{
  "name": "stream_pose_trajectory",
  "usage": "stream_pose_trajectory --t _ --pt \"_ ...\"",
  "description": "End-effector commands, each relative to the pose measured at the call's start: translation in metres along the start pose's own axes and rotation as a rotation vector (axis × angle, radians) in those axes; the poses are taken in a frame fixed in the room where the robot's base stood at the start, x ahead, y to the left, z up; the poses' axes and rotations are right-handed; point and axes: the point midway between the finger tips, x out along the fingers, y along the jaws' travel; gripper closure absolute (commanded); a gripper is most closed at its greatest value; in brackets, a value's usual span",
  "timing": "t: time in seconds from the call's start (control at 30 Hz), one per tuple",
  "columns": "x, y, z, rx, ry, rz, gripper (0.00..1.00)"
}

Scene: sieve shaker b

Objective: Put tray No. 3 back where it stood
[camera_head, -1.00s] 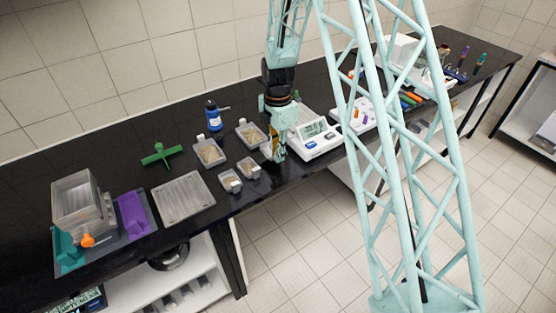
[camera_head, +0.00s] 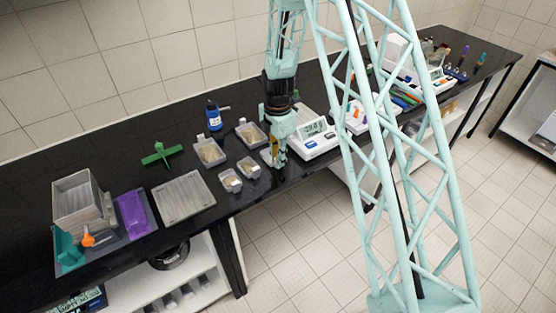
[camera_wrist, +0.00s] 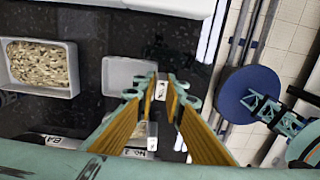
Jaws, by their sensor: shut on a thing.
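My gripper (camera_head: 279,158) is low over the front of the black bench, just left of the white balance. In the wrist view its yellow-padded fingers (camera_wrist: 161,88) are shut on the tab of a small pale tray (camera_wrist: 127,73). I take this for tray No. 3. Its inside looks plain and empty. In the head view the tray (camera_head: 266,156) is partly hidden by my gripper. I cannot tell whether it touches the bench. A label reading "No. 3" (camera_wrist: 138,153) shows below the tray in the wrist view, partly covered by the fingers.
A tray of pale grainy material (camera_wrist: 42,65) is left of the held tray. Several filled trays (camera_head: 210,152) stand left of my gripper. The balance (camera_head: 317,138) is close on the right. A blue-capped bottle (camera_head: 213,116) stands behind. The bench's front edge is near.

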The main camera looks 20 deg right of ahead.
Motion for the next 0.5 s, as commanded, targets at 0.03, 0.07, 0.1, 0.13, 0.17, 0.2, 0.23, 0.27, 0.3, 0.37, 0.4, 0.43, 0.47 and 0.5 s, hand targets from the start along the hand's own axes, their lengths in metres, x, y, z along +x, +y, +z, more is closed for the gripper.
stream_pose_trajectory --t 0.03,0.07,0.1,0.13,0.17,0.2,0.23,0.27,0.3,0.37,0.4,0.43,0.47,0.5 --pt "-0.0001 0.0001 0.0000 0.000 0.000 0.000 0.96" --pt "-0.0002 0.0001 0.0000 0.000 0.000 0.000 0.96" --pt "-0.0002 0.0001 0.0000 0.000 0.000 0.000 0.96" --pt "-0.0002 0.0000 0.0000 0.000 0.000 0.000 0.96" --pt "-0.0002 0.0000 0.0000 0.000 0.000 0.000 0.96" --pt "-0.0002 0.0000 0.0000 0.000 0.000 0.000 0.96" --pt "-0.0001 0.0000 0.0000 0.000 0.000 0.000 0.96" --pt "0.0002 0.0000 0.0000 0.000 0.000 0.000 0.96" --pt "0.0010 0.0000 0.0000 0.000 0.000 0.000 0.96" --pt "0.0024 0.0000 0.0000 0.000 0.000 0.000 0.96" --pt "0.0032 0.0000 0.0000 0.000 0.000 0.000 0.96" --pt "0.0037 0.0000 0.0000 0.000 0.000 0.000 0.96" --pt "0.0030 0.0000 0.0000 0.000 0.000 0.000 0.87" --pt "0.0028 0.0000 0.0000 0.000 0.000 0.000 0.84"
